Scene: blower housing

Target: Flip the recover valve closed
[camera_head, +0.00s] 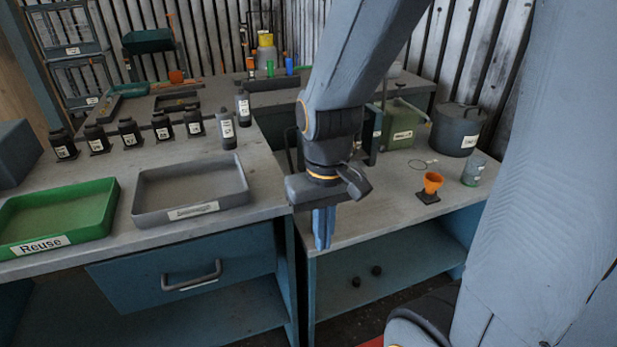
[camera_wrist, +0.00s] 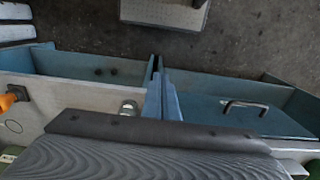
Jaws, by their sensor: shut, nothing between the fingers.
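I cannot make out a recover valve for certain in either view. A green container (camera_head: 403,124) with a small white label stands on the right bench behind my arm; a thin pipe and pale fitting show at its top. The label is too small to read. My gripper (camera_head: 323,229) points down over the front edge of the right bench, near the gap between the benches. Its blue fingers are together and empty, also in the wrist view (camera_wrist: 161,98). It is apart from the green container. My arm hides part of the bench behind it.
An orange funnel (camera_head: 432,184), a small jar (camera_head: 473,171) and a grey lidded pot (camera_head: 458,130) stand on the right bench. The left bench holds a green Reuse tray (camera_head: 112,203), a grey tray (camera_head: 140,210) and several dark bottles (camera_head: 128,133).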

